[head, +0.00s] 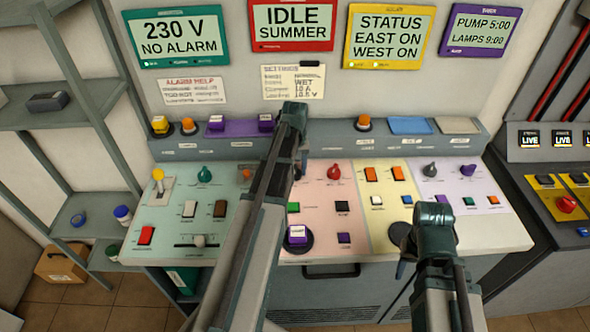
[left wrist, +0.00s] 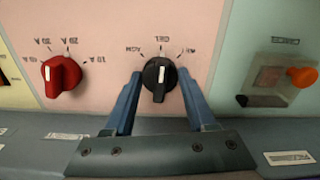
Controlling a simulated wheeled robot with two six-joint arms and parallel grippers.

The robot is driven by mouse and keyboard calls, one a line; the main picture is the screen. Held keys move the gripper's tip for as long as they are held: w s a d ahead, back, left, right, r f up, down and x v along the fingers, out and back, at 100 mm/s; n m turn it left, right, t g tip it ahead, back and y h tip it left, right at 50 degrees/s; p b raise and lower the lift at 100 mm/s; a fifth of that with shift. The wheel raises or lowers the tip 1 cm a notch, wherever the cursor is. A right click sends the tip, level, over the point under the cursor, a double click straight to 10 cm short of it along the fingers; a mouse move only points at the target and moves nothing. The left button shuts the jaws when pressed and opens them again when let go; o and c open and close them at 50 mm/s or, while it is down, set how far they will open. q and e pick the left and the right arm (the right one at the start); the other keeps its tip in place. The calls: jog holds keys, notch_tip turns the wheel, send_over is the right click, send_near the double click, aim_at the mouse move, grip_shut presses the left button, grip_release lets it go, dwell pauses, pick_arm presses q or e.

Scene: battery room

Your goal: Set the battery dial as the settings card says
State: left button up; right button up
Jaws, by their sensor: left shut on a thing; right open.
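The black battery dial (left wrist: 160,78) sits on the pink panel in the left wrist view, under labels that seem to read AGM, GEL and WET, shown upside down. Its white mark points at the middle label, GEL. My left gripper (left wrist: 160,73) is shut on it, one blue finger on each side. In the head view my left arm hides this dial. The settings card (head: 293,82) on the back wall seems to read WET, 10 A and 10.5 V; the print is small. My right gripper (head: 404,262) is open and empty by the console's front edge.
A red dial (left wrist: 62,76) with ampere labels is beside the black one; it also shows in the head view (head: 333,172). A guarded switch (left wrist: 282,76) lies on the other side. Several buttons and knobs crowd the console. A lettered purple button (head: 297,233) is near the front.

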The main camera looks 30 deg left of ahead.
aim_at(295, 169)
pick_arm(q)
jog(key=m, duration=0.4)
jog(key=shift+m, duration=2.2)
jog(key=o, duration=1.4)
jog(key=shift+r, duration=0.1)
notch_tip(295, 169, up, 14)
jog(key=p, duration=1.3)
jog(key=shift+f+p, duration=0.2)
jog(key=shift+p, duration=0.2)
